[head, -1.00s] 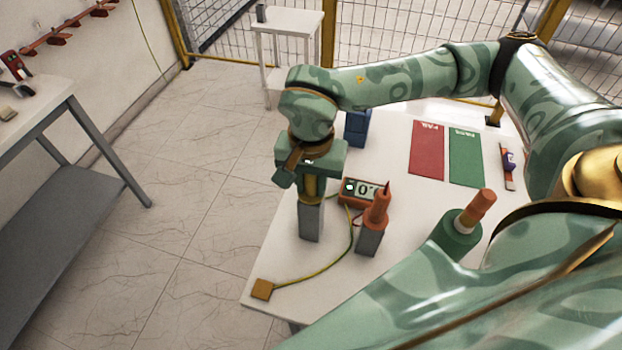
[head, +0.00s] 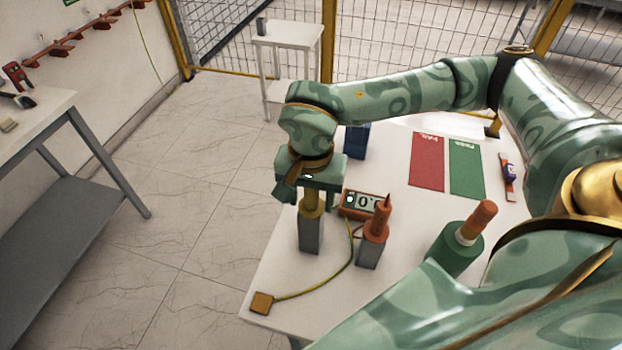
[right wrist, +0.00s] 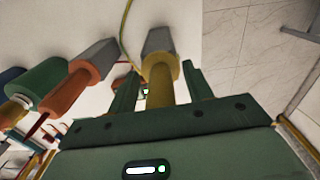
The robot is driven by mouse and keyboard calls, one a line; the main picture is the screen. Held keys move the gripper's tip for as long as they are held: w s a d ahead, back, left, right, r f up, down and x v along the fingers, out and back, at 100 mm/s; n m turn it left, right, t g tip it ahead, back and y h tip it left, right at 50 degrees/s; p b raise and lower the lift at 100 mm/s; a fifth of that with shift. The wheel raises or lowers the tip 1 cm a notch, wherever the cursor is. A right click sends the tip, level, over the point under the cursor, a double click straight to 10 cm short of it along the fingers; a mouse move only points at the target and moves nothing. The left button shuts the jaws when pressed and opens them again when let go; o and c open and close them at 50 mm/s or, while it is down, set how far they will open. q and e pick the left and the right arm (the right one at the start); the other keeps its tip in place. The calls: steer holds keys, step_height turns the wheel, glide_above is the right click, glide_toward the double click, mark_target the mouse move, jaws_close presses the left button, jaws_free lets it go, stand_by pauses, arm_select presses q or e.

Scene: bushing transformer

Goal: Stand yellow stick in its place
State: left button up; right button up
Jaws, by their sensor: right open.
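The yellow stick (head: 311,201) stands upright in a grey block-shaped holder (head: 312,236) near the table's left edge. Its upper end is hidden by my right gripper (head: 312,196), which is above and around it, pointing down. In the right wrist view the yellow stick (right wrist: 160,78) stands between the two spread fingers of my right gripper (right wrist: 160,85). The gripper is open, with a gap showing on both sides of the stick. The grey holder (right wrist: 158,40) lies beyond the fingertips. My left gripper is not in view.
An orange stick (head: 377,220) stands in a grey holder (head: 370,250) close by on the right. A meter (head: 360,203) is behind, and a yellow-green cable (head: 325,285) curves in front. A green cylinder (head: 458,248) with an orange top stands farther right. Red and green mats lie behind.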

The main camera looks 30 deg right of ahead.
step_height(320, 180, up, 16)
steer(key=p, duration=0.1)
